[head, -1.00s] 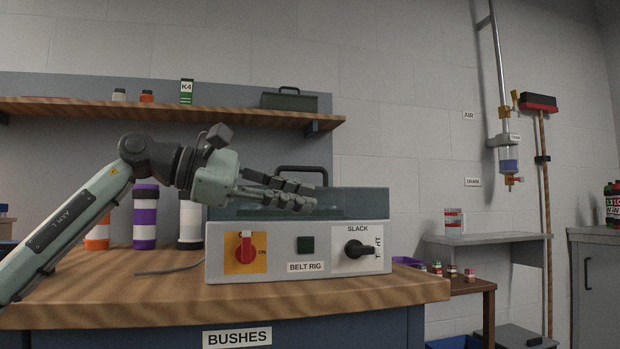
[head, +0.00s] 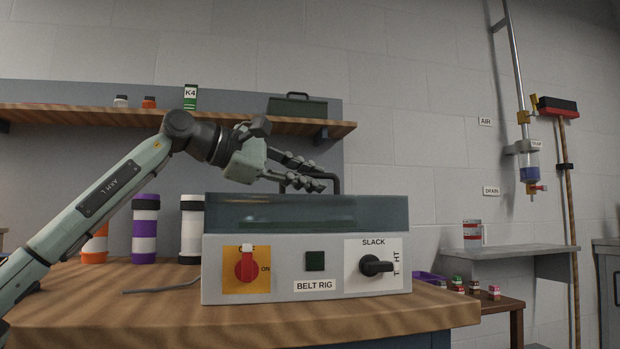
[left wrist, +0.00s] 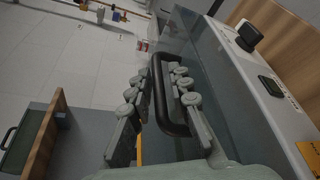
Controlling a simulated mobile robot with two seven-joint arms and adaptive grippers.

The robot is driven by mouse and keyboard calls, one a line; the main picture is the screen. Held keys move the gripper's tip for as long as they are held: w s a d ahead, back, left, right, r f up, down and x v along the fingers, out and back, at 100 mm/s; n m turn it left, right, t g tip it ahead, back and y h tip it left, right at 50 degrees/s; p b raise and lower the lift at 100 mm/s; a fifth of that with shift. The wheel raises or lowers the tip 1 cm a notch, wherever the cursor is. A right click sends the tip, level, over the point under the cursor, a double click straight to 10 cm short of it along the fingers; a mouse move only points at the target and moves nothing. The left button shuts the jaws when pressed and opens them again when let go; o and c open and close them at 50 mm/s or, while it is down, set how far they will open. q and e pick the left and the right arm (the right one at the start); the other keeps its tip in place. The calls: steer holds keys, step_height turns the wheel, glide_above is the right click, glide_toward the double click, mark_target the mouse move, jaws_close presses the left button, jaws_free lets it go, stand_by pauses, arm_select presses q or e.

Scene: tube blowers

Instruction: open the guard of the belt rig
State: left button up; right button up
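The belt rig (head: 308,284) is a light grey box on the wooden bench. Its see-through bluish guard (head: 380,213) is down on top, with a black bar handle (head: 337,184) above it. My left gripper (head: 322,179) is at the handle, just above the guard, and hides part of the bar. In the left wrist view the black handle (left wrist: 162,100) lies between the two spread fingers of my left gripper (left wrist: 157,82). The gripper is open, with a gap at the left finger; contact at the right finger cannot be told. My right gripper is out of view.
The rig's front has a red switch (head: 247,264) and a black SLACK knob (head: 373,265). Striped canisters (head: 145,228) stand behind the rig at the left. A wooden shelf (head: 230,116) with a green box (head: 297,107) runs above my arm.

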arm_select(q)
jaws_close()
stand_by(0.5)
